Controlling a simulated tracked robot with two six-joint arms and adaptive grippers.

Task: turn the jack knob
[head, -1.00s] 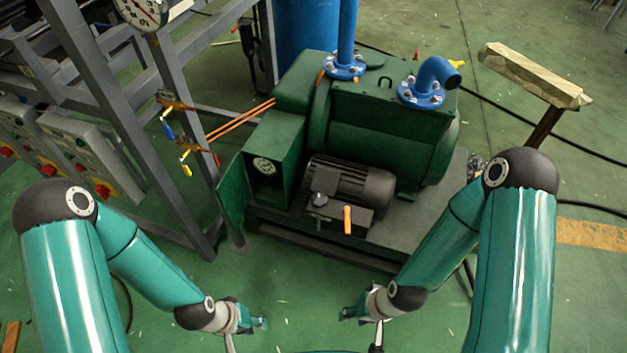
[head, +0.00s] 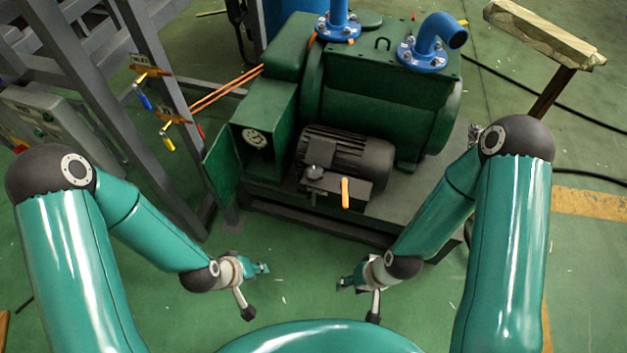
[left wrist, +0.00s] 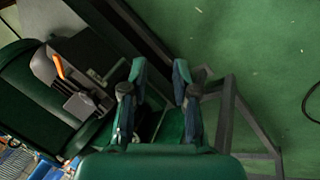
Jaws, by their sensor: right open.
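No jack or jack knob can be made out in either view. My left gripper (head: 260,268) is in front of the green pump unit, above the bare floor, touching nothing. In the left wrist view its two fingers (left wrist: 158,78) stand apart with nothing between them, so it is open. My right gripper (head: 345,283) is small in the head view, to the right of the left one. It is open and apart from everything around it.
A green vacuum pump (head: 385,110) with a black motor (head: 350,150) and blue pipes (head: 430,45) stands ahead. A grey frame (head: 150,90) with small valves stands left, beside a control box (head: 55,125). A wooden-topped stand (head: 545,35) is at right. Green floor in front is clear.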

